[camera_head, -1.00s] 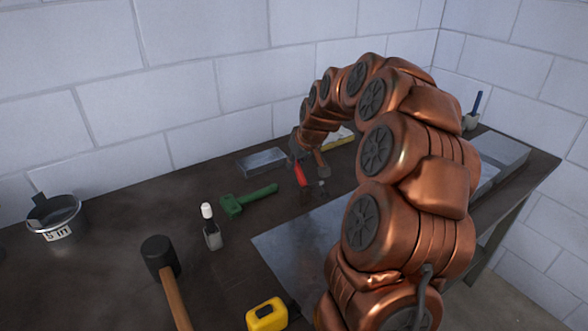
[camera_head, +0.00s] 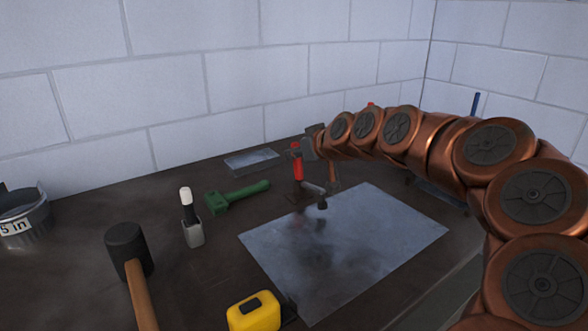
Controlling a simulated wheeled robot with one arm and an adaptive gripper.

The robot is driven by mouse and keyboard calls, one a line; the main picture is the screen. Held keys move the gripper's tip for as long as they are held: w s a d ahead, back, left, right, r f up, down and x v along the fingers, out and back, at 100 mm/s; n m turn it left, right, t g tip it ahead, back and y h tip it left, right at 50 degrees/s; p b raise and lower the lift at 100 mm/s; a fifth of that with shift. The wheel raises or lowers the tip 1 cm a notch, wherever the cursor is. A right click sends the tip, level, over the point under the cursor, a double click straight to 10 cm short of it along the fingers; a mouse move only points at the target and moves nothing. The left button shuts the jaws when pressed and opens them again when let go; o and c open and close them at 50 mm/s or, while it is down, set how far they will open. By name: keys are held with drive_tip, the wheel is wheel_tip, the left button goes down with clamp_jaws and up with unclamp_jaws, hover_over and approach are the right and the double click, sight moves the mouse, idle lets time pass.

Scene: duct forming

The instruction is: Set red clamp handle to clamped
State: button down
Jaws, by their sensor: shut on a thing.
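The red clamp handle (camera_head: 297,164) stands nearly upright at the back edge of the grey metal sheet (camera_head: 400,227). The clamp's metal arm (camera_head: 312,187) reaches from its base towards the sheet, with a dark tip (camera_head: 322,204) over the sheet's back edge; I cannot tell whether the tip touches it. My gripper (camera_head: 304,150) comes in from the right at the top of the handle and is shut on it. The fingertips are small and partly hidden, so the exact grip is unclear.
A green tool (camera_head: 236,195), a white-capped bottle (camera_head: 191,218), a black mallet (camera_head: 128,252) and a yellow tape measure (camera_head: 253,312) lie left and front. A labelled bucket (camera_head: 22,217) stands far left. A block wall closes the back.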

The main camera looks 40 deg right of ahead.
sight(300, 167)
drive_tip(key=shift+s+f+t+b, duration=0.2)
drive_tip(key=shift+s+t+b, duration=0.6)
drive_tip(key=shift+b, duration=1.4)
drive_tip(key=shift+w, duration=0.1)
drive_tip(key=shift+r+t+b, duration=0.2)
drive_tip(key=shift+t+b, duration=0.1)
drive_tip(key=shift+b, duration=0.25)
drive_tip(key=c, duration=1.1)
unclamp_jaws()
drive_tip(key=shift+r, duration=0.1)
drive_tip(key=shift+r, duration=4.9)
